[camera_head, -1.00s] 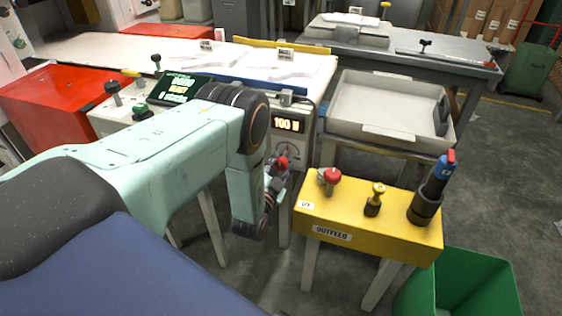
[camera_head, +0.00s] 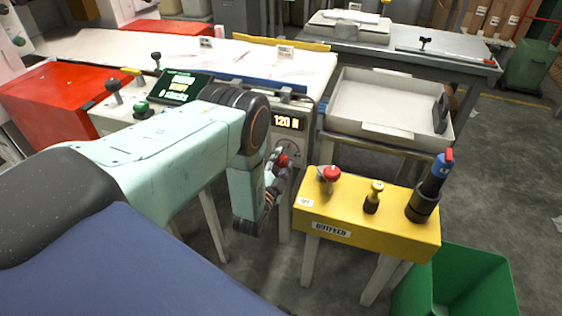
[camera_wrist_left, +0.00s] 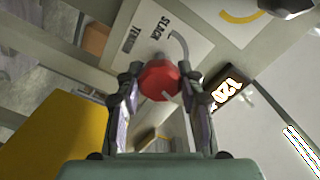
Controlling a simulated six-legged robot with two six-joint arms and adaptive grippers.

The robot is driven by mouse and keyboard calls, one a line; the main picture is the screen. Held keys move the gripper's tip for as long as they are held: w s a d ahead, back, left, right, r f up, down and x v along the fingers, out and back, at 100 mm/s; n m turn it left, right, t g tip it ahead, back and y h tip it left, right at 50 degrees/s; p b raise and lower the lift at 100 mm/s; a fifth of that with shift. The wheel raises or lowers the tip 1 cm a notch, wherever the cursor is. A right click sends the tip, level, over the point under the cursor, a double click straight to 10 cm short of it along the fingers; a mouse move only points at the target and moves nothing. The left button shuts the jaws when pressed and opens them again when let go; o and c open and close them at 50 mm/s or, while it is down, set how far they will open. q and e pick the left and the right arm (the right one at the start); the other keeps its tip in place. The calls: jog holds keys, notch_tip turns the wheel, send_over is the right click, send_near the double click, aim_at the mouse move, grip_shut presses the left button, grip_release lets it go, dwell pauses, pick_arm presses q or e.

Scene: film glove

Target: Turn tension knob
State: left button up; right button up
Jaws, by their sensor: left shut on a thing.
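The tension knob is red and faceted with a pale pointer line, and it shows in the left wrist view (camera_wrist_left: 159,80) between my fingers. Its label plate (camera_wrist_left: 150,35) reads "SLACK" and "TENSION" beside a grey arc. In the head view the red knob (camera_head: 283,160) is on the front of the grey machine, below a display (camera_head: 288,122) reading "120 N". My left gripper (camera_wrist_left: 160,88) is shut on the knob, one finger on each side. In the head view my left gripper (camera_head: 276,178) is partly hidden by its own arm. My right gripper is not in view.
A green bin (camera_head: 480,280) stands at lower right.

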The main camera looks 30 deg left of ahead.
pick_arm(q)
jog(key=o, duration=1.2)
jog(key=v, duration=1.2)
